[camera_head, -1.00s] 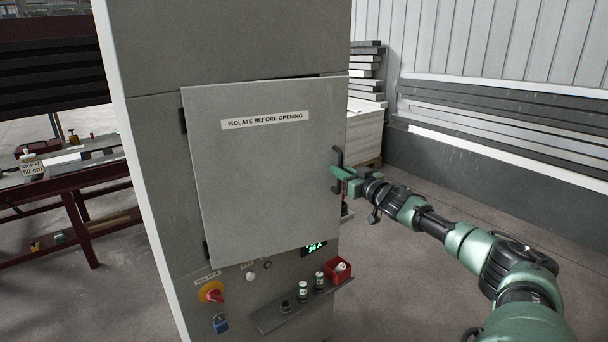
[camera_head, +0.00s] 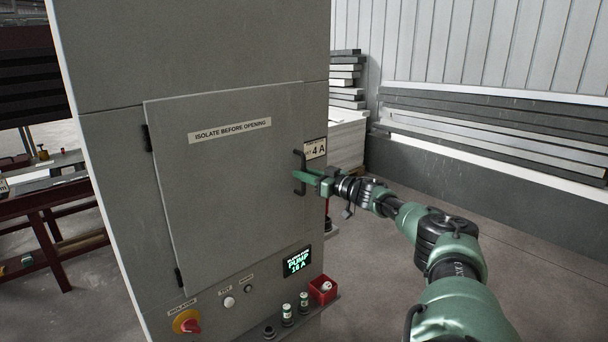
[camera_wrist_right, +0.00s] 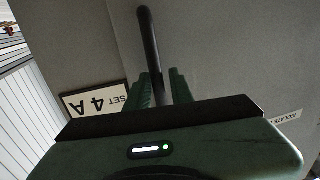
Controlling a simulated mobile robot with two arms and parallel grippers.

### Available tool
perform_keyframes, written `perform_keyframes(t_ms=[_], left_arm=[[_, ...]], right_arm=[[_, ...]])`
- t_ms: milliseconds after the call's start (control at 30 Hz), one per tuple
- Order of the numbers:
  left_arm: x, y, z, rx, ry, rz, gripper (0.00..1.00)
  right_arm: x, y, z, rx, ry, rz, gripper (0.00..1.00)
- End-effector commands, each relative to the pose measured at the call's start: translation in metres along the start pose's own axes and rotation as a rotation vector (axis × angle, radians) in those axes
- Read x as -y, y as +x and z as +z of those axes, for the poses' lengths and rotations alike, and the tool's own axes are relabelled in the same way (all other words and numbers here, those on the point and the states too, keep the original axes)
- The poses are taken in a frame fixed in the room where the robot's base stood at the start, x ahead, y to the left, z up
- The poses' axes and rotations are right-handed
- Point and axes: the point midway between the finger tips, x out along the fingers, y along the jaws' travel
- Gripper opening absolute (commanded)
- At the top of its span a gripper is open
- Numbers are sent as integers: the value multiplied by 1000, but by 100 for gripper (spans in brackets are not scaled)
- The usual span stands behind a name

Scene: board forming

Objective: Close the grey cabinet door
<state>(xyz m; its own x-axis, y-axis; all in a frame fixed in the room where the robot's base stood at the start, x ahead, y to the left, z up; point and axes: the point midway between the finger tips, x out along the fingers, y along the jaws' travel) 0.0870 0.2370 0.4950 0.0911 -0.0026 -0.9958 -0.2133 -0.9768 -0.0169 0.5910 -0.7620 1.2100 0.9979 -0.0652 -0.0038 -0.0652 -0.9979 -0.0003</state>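The grey cabinet door (camera_head: 230,190), labelled "ISOLATE BEFORE OPENING", is hinged on its left side. It lies flush or nearly flush with the cabinet front (camera_head: 110,170); I cannot tell whether a small gap is left. A dark bar handle (camera_head: 300,160) stands upright at its right edge. My right gripper (camera_head: 303,176) is at the handle. In the right wrist view the handle (camera_wrist_right: 150,45) passes between the two green fingers (camera_wrist_right: 164,90), which look closed on it. My left gripper is not in view.
A "SET 4 A" plate (camera_head: 315,148) is right of the door. Below are a lit display (camera_head: 297,262), a red-yellow isolator knob (camera_head: 187,322) and a small shelf with fuses and a red box (camera_head: 323,289). Stacked boards (camera_head: 480,130) lie along the wall. Floor on the right is clear.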

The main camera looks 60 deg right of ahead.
Motion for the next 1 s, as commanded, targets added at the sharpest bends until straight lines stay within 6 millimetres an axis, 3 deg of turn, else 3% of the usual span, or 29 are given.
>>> perform_keyframes(t_ms=[267,767,1000], left_arm=[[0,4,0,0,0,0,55],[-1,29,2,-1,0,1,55],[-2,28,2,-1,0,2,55]], right_arm=[[-2,-9,1,-1,-3,2,22],[0,-52,4,8,-5,-2,22],[3,-70,0,5,-2,-9,22]])
